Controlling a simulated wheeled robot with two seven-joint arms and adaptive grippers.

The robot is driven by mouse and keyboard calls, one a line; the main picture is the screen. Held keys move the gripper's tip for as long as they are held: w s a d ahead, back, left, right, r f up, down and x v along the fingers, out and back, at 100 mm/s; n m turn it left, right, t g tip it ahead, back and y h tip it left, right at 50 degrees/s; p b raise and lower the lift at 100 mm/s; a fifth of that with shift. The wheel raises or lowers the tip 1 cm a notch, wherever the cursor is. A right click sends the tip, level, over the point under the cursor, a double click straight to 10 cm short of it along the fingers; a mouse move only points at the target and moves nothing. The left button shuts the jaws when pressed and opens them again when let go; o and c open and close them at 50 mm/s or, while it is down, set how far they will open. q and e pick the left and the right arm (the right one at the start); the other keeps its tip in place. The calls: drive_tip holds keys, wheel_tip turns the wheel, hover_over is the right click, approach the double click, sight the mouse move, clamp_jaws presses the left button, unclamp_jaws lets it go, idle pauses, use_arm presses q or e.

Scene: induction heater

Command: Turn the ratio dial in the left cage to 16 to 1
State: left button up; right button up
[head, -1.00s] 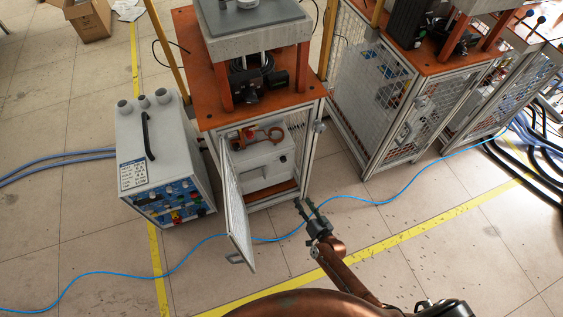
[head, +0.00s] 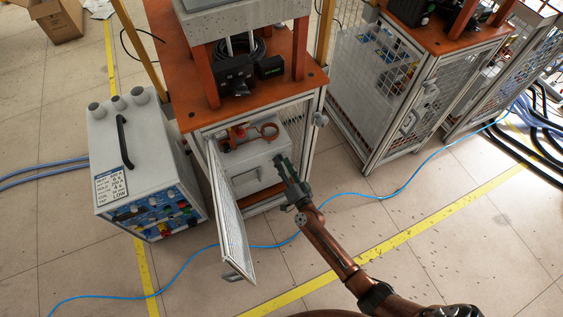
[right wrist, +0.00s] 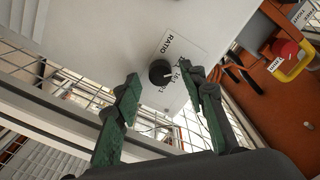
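The left cage (head: 316,140) stands under an orange top with its mesh door (head: 230,215) swung open. Inside is a pale grey box (head: 245,155) with a copper coil (head: 268,130) on top. In the right wrist view the black ratio dial (right wrist: 160,72) sits on the box's white face beside a label reading RATIO. Its white mark points toward the right side of the picture; the exact setting is too small to read. My right gripper (head: 284,180) is at the cage opening, in front of the box. Its green fingers (right wrist: 160,88) are spread and empty, just short of the dial. My left gripper is not in view.
A grey power unit (head: 145,165) with a handle stands left of the cage. A second mesh cage (head: 425,110) stands to the right. A blue cable (head: 350,195) runs over the floor. In the right wrist view, a red button on a yellow mount (right wrist: 288,52) is at upper right.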

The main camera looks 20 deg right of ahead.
drive_tip(key=shift+w, duration=0.25)
clamp_jaws()
idle(0.3)
